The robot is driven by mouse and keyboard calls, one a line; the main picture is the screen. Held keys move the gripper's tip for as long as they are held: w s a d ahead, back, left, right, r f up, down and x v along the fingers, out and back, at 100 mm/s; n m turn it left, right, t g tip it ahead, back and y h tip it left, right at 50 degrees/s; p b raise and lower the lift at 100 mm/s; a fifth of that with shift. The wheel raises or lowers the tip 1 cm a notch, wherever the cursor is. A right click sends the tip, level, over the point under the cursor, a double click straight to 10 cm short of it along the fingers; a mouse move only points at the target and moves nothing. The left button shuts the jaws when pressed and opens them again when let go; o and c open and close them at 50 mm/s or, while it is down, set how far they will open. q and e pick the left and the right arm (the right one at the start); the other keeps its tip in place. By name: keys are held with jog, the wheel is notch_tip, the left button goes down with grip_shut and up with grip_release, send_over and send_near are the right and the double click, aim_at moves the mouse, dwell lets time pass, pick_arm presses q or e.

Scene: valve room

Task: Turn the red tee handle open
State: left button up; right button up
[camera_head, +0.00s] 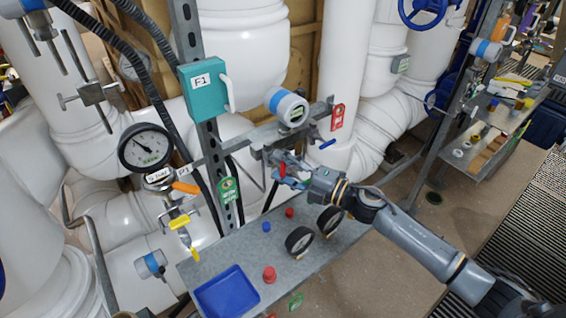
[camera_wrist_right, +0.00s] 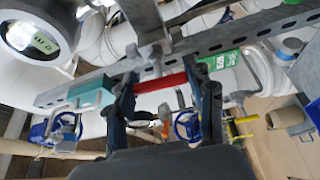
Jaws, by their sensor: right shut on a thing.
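The red tee handle (camera_wrist_right: 160,83) lies across between the two fingers of my right gripper (camera_wrist_right: 163,100) in the right wrist view. The fingers are shut on it, one near each end. A grey stem rises from its middle to the metal bracket. In the head view my right gripper (camera_head: 288,174) is at the bracket below the round transmitter, and a small red part of the handle (camera_head: 282,170) shows between the fingers. Most of the handle is hidden there. My left gripper is not in view.
A steel shelf (camera_head: 335,247) below holds a blue tray (camera_head: 228,293), loose gauges (camera_head: 299,240) and red caps. A white and blue transmitter (camera_head: 290,108), a red tag (camera_head: 337,117) and a blue lever (camera_head: 327,144) are close to the gripper. Large white pipes stand behind.

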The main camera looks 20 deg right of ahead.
jog(key=shift+n, duration=0.5)
jog(key=o, duration=1.2)
jog(key=shift+s+d, duration=0.1)
jog(key=v, duration=1.1)
jog(key=shift+s+d+r, duration=0.2)
jog(key=shift+s+d, duration=0.05)
jog(key=shift+s, duration=0.05)
